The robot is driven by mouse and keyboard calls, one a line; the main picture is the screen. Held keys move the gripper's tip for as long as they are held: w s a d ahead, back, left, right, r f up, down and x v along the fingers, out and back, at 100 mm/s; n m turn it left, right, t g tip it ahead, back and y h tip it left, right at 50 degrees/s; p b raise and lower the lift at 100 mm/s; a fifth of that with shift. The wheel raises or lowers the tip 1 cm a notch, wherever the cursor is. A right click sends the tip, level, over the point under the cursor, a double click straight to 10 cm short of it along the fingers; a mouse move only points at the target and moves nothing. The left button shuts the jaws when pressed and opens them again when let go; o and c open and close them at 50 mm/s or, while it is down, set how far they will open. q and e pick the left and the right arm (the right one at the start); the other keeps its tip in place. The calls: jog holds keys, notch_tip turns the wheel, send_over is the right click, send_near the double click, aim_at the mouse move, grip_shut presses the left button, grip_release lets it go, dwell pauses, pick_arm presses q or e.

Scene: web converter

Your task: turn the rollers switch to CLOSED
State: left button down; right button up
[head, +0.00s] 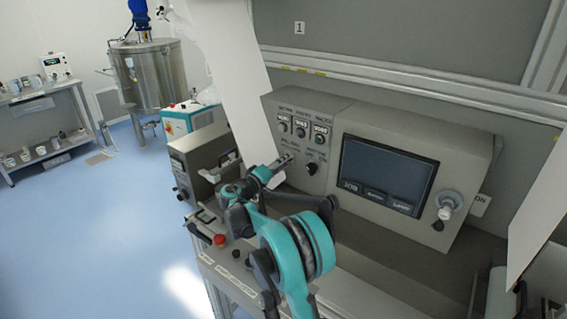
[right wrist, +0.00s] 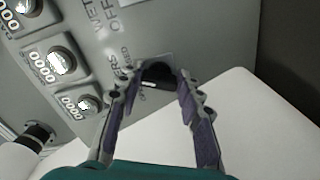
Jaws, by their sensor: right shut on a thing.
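The rollers switch (right wrist: 158,74) is a small black knob on the grey control panel, with partly hidden lettering beside it. In the right wrist view it sits between the two fingertips of my right gripper (right wrist: 155,90), which is shut on it. A small light mark shows at the knob's near edge; which position it points to cannot be told. In the head view my right gripper (head: 288,160) reaches the lower left of the control panel (head: 345,110) and mostly hides the knob. My left gripper is not in view.
Several dials, one a numbered dial (head: 300,130), sit above the switch; another black knob (head: 312,168) is right of it. A screen (head: 388,175) is farther right. A white web sheet (head: 240,90) hangs close beside the panel's left edge. A red button (head: 220,240) is lower left.

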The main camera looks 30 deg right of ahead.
jog(key=shift+f+m, duration=0.1)
jog(key=shift+m, duration=0.4)
jog(key=o, duration=1.2)
jog(key=shift+c, duration=0.2)
jog(key=v, duration=1.2)
